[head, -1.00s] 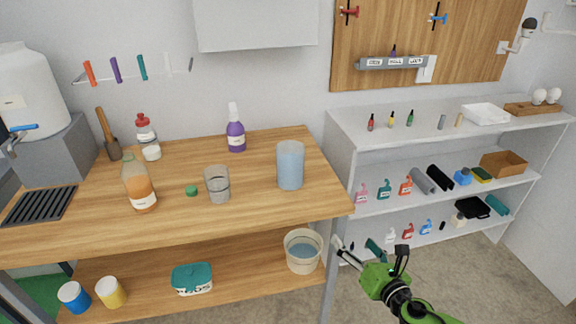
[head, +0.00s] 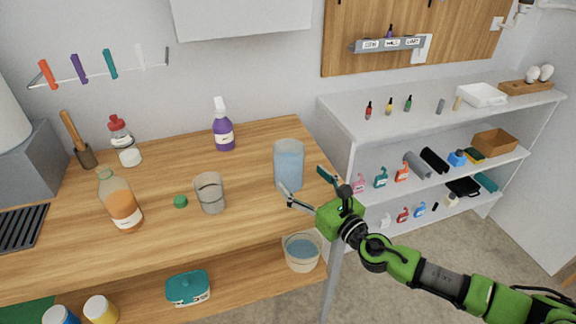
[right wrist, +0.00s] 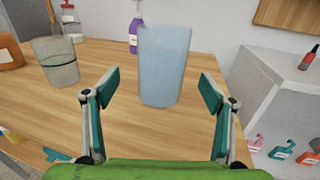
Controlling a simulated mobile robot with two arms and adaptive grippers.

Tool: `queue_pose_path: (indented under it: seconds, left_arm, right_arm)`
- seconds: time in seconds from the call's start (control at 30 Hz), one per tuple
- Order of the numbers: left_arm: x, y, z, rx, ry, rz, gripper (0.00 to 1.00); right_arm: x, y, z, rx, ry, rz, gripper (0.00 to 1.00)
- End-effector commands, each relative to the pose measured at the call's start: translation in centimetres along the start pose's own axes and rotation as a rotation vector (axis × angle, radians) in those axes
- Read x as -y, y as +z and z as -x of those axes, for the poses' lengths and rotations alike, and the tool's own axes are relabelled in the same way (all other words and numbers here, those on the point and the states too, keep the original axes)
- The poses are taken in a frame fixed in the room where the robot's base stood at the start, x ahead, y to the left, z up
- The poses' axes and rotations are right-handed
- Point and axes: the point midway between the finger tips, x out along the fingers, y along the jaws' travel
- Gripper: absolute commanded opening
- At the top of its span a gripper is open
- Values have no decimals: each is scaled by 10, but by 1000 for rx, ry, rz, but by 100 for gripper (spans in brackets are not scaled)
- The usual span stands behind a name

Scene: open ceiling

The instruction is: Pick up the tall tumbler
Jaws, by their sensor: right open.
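The tall tumbler (head: 288,163), bluish and translucent, stands upright near the right end of the wooden worktop. It also shows in the right wrist view (right wrist: 164,62), centred beyond the fingertips. My right gripper (head: 303,182) is open and empty at the worktop's right front corner, with its fingers pointing at the tumbler. In the right wrist view the two fingers are spread to either side of the tumbler's line, short of it. I see no contact. My left gripper is not in view.
A shorter clear glass (head: 210,193) stands left of the tumbler, with a green cap (head: 180,201) beside it. A purple spray bottle (head: 223,130) is behind. An orange bottle (head: 122,203) stands further left. White shelves (head: 350,130) are at the right. A bucket (head: 302,252) sits below.

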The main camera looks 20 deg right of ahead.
Motion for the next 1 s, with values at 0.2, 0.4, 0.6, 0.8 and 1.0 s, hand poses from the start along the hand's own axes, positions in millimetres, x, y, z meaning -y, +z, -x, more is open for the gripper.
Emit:
queue_pose_path:
  seconds: [0.2,0.4,0.6,0.8,1.0]
  left_arm:
    - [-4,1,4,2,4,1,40]
    - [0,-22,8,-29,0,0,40]
    - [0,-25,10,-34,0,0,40]
    - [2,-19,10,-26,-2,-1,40]
    - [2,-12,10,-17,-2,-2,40]
  right_arm:
    - [0,0,-26,0,0,-1,76]
    - [2,2,-44,2,-2,0,76]
    - [4,2,-72,2,-1,-1,76]
    - [3,0,-80,-1,0,-1,76]
    - [3,0,-79,-1,0,-1,58]
